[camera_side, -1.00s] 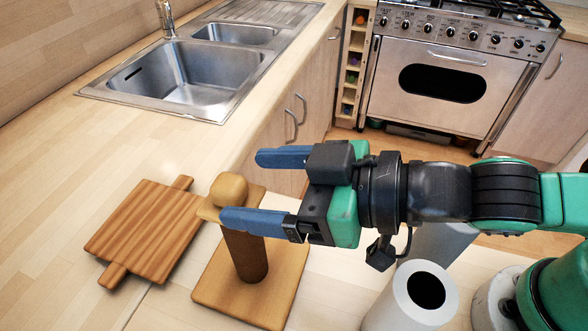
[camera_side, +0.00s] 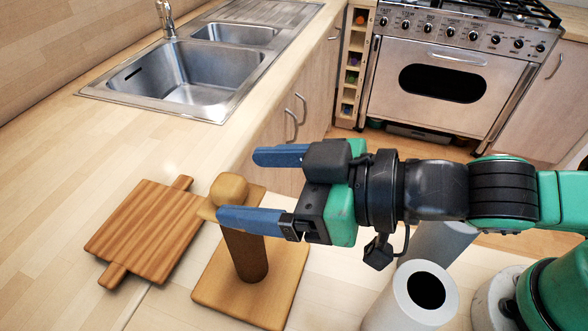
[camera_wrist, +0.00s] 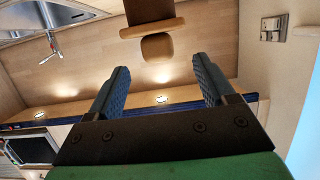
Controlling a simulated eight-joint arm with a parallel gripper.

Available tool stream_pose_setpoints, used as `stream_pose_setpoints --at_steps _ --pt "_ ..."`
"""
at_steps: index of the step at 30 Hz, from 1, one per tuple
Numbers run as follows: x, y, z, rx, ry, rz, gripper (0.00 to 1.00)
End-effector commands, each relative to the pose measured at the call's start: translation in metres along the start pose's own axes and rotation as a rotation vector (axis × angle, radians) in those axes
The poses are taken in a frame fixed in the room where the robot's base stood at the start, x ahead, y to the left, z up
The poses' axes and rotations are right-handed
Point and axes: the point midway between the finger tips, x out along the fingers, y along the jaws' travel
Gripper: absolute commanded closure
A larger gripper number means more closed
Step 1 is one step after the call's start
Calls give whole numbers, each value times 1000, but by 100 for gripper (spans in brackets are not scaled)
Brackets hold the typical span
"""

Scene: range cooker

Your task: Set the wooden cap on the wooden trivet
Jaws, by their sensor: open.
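The wooden cap, a round knob (camera_side: 229,188) on a thin square plate, sits on a dark brown upright cylinder (camera_side: 245,256). The knob also shows in the wrist view (camera_wrist: 157,46), centred between the fingers and just beyond their tips. My gripper (camera_side: 237,186) is open and level, its blue fingers pointing left at the cap's height. In the side view the near finger partly covers the plate, and the far finger is behind the knob. The knob is not gripped. The wooden trivet, seemingly the striped board with two end tabs (camera_side: 145,232), lies bare on the counter left of the cap.
A plain square wooden base (camera_side: 213,287) is under the cylinder. A white roll (camera_side: 400,311) stands below my wrist, with a grey object (camera_side: 440,243) behind it. The sink (camera_side: 185,85) is at the upper left. The counter around the striped board is clear.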

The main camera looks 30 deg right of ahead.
Motion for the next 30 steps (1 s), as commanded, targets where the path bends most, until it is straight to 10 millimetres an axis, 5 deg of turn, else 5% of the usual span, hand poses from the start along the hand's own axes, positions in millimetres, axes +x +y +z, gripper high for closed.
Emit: stream_pose_setpoints --at_steps 30 --pt "57 0 4 0 2 1 24"
